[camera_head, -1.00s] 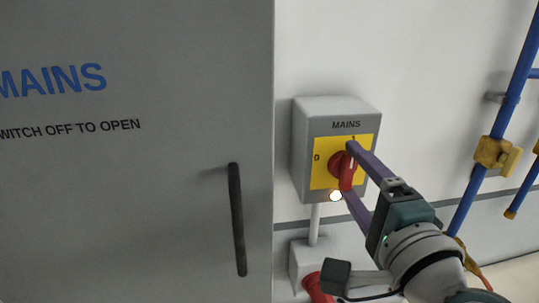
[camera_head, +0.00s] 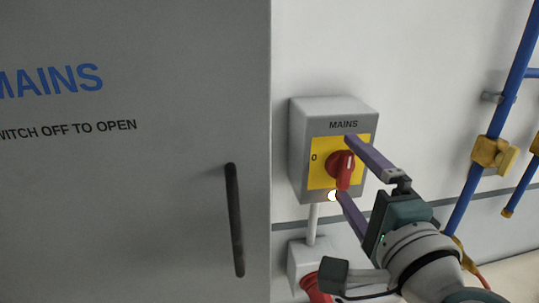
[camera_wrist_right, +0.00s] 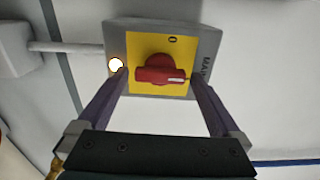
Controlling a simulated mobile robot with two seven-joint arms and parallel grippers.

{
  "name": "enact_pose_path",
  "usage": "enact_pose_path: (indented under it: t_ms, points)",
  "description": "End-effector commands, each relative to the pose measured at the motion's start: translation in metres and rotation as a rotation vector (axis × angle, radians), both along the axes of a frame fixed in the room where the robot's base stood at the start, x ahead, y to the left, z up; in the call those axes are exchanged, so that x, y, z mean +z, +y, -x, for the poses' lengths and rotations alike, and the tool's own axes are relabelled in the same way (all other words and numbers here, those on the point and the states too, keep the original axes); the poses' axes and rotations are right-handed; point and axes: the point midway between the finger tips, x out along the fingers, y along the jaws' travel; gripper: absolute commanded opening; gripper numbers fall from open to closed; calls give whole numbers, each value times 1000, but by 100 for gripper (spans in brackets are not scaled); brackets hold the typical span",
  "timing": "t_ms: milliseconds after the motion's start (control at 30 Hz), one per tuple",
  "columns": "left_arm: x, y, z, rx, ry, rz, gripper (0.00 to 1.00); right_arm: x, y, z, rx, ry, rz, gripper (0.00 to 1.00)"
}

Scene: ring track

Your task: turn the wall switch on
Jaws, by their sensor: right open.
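The wall switch is a grey box (camera_head: 297,150) marked MAINS with a yellow plate (camera_head: 318,172) and a red rotary knob (camera_head: 343,170). In the right wrist view the knob (camera_wrist_right: 155,69) has a white mark on its end towards the MAINS lettering, a quarter turn from the 0. A round lamp (camera_head: 333,196) at the plate's lower edge glows whitish. My right gripper (camera_head: 344,168) is open, one finger above the knob and one below. In the wrist view its fingers (camera_wrist_right: 158,76) stand apart on both sides, with gaps to the knob. My left gripper is not in view.
A grey cabinet door (camera_head: 130,210) with a dark vertical handle (camera_head: 235,220) fills the left. Below the switch is a grey box with a red part (camera_head: 314,288). Blue pipes (camera_head: 490,150) with a yellow valve (camera_head: 494,153) run at the right.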

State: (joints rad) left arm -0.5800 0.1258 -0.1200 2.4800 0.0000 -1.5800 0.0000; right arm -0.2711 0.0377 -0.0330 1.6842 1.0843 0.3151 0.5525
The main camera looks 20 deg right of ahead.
Motion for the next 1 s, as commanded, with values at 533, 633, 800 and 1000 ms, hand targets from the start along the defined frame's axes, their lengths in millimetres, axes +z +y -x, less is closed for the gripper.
enact_pose_path:
  t_ms: [533,633,800,1000]
  points:
    - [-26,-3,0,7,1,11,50,-4,18,76,0,3,-1,100]
    - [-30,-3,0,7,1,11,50,-3,21,87,1,2,0,100]
    - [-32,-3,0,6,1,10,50,-1,23,96,0,0,1,100]
    - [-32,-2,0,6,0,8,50,0,23,97,0,0,0,100]
